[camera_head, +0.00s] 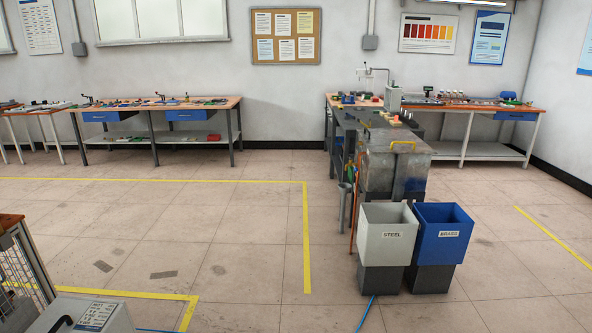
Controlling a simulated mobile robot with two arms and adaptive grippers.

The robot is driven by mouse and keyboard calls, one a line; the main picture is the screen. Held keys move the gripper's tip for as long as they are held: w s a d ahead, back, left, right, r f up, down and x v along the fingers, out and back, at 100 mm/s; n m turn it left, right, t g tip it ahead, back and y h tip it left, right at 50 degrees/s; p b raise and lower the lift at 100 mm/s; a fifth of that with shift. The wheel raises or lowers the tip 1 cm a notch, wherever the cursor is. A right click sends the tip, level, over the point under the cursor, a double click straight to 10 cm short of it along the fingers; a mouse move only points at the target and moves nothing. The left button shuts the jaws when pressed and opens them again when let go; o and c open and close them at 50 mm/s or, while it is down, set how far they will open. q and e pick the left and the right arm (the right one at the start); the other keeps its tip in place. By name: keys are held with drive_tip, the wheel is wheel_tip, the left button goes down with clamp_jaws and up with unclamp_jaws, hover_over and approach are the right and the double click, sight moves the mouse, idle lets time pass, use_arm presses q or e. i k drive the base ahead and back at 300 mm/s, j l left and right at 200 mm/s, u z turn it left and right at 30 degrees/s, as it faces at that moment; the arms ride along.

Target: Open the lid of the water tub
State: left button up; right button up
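A grey metal tub (379,173), which looks like the water tub, stands at the near end of the long bench on the right side of the head view. Its flat lid (385,143) lies shut on top. A yellow handle (403,143) is on the lid's near right part. The tub's lower front is hidden behind two bins. Neither of my grippers is in view.
A grey bin labelled STEEL (387,239) and a blue bin labelled BRASS (442,238) stand directly before the tub. A blue cable (367,312) lies on the floor. A grey machine (85,314) fills the lower left corner. The middle floor is clear.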

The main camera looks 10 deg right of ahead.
sight(372, 137)
drive_tip(key=i+z, duration=0.3)
drive_tip(key=i, duration=2.1)
